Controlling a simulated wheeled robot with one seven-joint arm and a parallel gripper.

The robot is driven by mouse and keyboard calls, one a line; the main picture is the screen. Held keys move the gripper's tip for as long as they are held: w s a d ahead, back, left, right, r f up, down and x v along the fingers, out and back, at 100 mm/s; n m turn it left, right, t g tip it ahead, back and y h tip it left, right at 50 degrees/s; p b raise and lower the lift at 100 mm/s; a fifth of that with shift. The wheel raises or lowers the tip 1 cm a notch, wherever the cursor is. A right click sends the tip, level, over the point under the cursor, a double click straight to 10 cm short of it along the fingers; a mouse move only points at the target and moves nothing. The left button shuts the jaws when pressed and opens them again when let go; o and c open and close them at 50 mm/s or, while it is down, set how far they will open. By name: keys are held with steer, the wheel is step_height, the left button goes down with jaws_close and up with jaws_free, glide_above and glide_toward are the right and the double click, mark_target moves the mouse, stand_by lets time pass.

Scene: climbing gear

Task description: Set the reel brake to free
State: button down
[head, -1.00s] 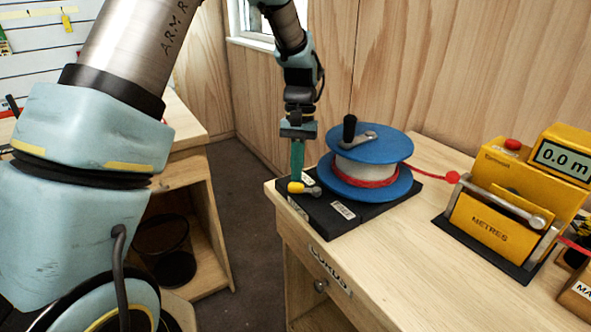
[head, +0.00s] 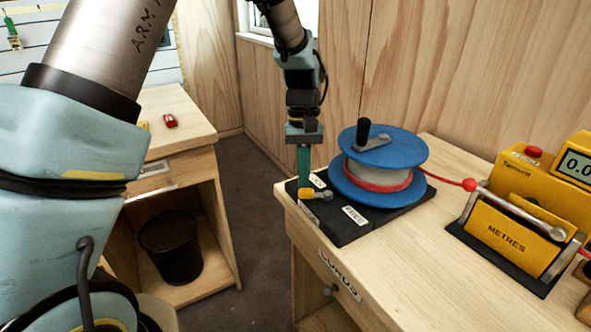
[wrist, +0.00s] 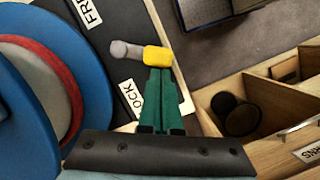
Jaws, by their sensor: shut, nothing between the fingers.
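The reel brake lever has a yellow grip (head: 306,194) and a grey end (head: 326,195). It lies across the near left part of a black base (head: 345,233), with the grip pointing left, away from the reel. In the wrist view the yellow grip (wrist: 157,59) is between a label partly reading "FR" (wrist: 88,10) and one partly reading "OCK" (wrist: 132,97). My gripper (head: 304,184) points down with its green fingers shut and empty. The fingertips are right at the yellow grip, on the "OCK" side. I cannot tell whether they touch it.
A blue reel (head: 385,148) with red cord and a black crank stands right beside the lever. A yellow metre counter (head: 505,225) is farther right. The wooden bench (head: 430,243) ends just left of the base. A dark bin (head: 172,248) sits in the left cabinet.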

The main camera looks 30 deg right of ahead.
mark_target(301, 192)
steer(key=shift+s+a+r+n, duration=0.1)
steer(key=shift+s+a+n, duration=0.3)
steer(key=shift+n, duration=0.5)
steer(key=n, duration=0.2)
steer(key=s+a+n+h+p, duration=0.1)
steer(key=shift+s+a+n, duration=0.15)
steer(key=shift+s+n, duration=0.05)
steer(key=shift+n, duration=0.2)
steer(key=s+n, duration=0.1)
steer(key=s+n+h+p, duration=0.1)
steer(key=n, duration=0.1)
steer(key=shift+a+n, duration=0.3)
steer(key=s+n, duration=0.1)
steer(key=n+p, duration=0.1)
steer(key=n, duration=0.1)
steer(key=shift+s+h, duration=0.4)
steer(key=shift+n, duration=0.3)
steer(key=shift+d+p, duration=0.15)
steer(key=shift+p, duration=0.2)
steer(key=shift+w+d+p, duration=0.25)
steer(key=shift+d+p, duration=0.1)
steer(key=shift+d, duration=0.25)
steer(key=shift+w, duration=0.1)
